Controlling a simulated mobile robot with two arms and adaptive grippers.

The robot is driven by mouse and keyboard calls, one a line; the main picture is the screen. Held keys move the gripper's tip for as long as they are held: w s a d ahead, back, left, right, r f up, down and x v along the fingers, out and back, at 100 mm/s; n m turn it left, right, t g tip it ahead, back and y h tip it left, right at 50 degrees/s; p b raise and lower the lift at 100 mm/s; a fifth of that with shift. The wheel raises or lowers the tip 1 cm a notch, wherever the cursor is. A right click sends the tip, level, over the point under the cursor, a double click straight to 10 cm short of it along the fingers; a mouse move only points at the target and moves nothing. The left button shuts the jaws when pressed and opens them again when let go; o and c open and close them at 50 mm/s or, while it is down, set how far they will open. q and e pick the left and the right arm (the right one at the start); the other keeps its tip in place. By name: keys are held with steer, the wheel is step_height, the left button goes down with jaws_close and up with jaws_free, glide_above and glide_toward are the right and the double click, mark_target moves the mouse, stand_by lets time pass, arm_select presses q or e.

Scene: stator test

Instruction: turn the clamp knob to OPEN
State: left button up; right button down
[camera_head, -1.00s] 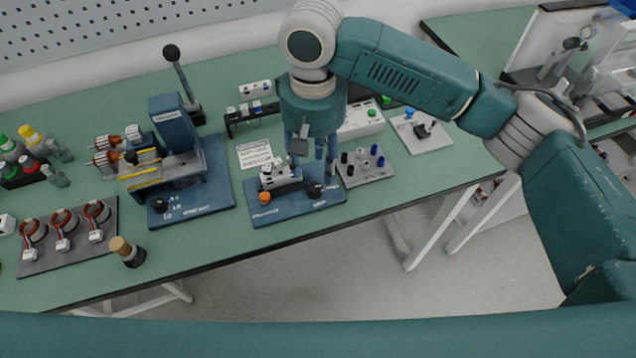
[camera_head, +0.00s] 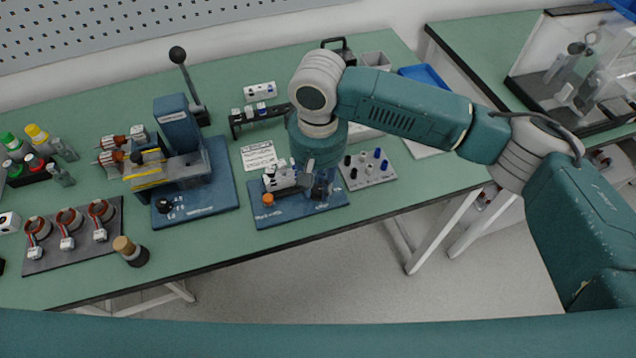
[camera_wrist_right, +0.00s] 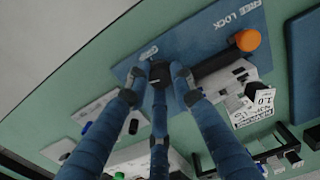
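The clamp fixture is a blue plate (camera_head: 283,216) at the table's front edge, with a white-and-grey block (camera_head: 280,178) on it. An orange knob (camera_head: 268,199) sits at its left; in the right wrist view it is at the upper right (camera_wrist_right: 247,40), by the words FREE LOCK. My right gripper (camera_wrist_right: 160,75) points down over the plate's other end, its fingers around the dark clamp knob (camera_wrist_right: 160,70). A small label beside the knob is partly covered. The fingertips are close to the knob; contact is unclear. My left gripper is out of view.
A blue press fixture (camera_head: 215,205) with a tall lever stands to the left. A pale tray (camera_head: 385,178) with small pegs is close on the right. A dark rack (camera_head: 262,118) is behind.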

mark_target(318, 189)
steer(key=shift+s+r+n+p, duration=0.1)
steer(key=shift+r+n+p, duration=0.15)
steer(key=shift+n+p, duration=1.3)
steer(key=shift+f+p, duration=0.1)
steer(key=shift+p, duration=0.5)
steer(key=shift+f, duration=0.2)
steer(key=c, duration=1.5)
jaws_free()
steer(key=shift+r, duration=0.15)
step_height(318, 189, up, 12)
steer(key=shift+f, duration=0.1)
